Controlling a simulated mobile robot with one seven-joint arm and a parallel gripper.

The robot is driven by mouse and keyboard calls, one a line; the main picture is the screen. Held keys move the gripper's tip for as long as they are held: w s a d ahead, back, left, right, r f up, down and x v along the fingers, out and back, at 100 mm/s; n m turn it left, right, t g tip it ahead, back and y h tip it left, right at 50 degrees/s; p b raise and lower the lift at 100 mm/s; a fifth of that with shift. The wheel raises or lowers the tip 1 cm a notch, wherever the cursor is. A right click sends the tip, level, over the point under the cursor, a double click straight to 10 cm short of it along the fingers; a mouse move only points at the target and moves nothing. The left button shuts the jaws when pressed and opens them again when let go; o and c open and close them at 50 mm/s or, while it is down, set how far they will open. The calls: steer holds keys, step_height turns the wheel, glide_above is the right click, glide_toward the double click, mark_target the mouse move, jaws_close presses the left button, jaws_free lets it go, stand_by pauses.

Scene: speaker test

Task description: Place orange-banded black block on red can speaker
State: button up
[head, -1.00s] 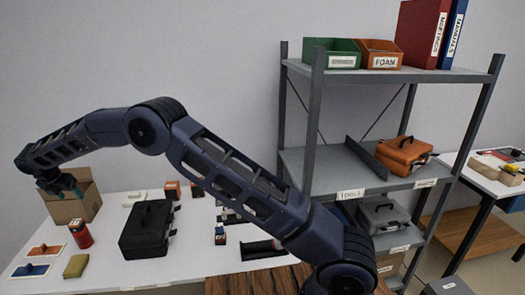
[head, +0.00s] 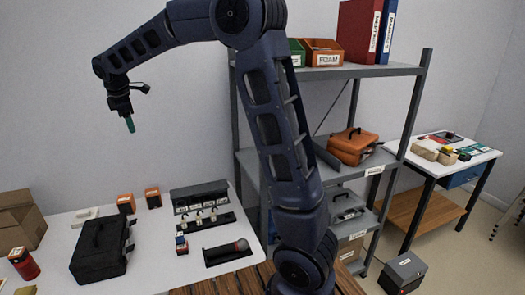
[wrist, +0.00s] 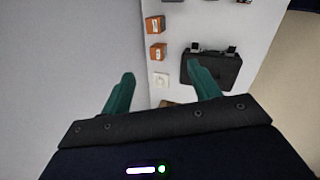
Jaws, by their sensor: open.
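My gripper (head: 130,124) hangs high above the table, well apart from both. In the wrist view my gripper (wrist: 159,73) shows two teal fingers spread with nothing between them. Neither the red can nor the small block can be made out there.
A black case (head: 102,249) lies between the can and the small block. Two orange boxes (head: 126,203) (head: 153,197) stand behind it. A cardboard box (head: 22,222) is at the far left. A black tray (head: 227,252) and grey shelving (head: 345,74) are to the right.

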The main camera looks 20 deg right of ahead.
steer(key=s+d+r+m, duration=0.1)
steer(key=s+d+m, duration=0.25)
steer(key=d, duration=0.55)
steer(key=s+d+r+m, duration=0.25)
steer(key=s+d, duration=0.25)
steer(key=d, duration=0.4)
steer(key=s+d+m, duration=0.4)
steer(key=d, duration=0.5)
steer(key=s+d+f+m, duration=0.4)
steer(key=s+d, duration=0.3)
steer(key=s, duration=0.3)
steer(key=s+d+f+m, duration=0.3)
steer(key=s+d+m, duration=0.3)
steer(key=s, duration=0.3)
steer(key=shift+s+d+f+t, duration=0.35)
steer(key=shift+d+f+t, duration=0.05)
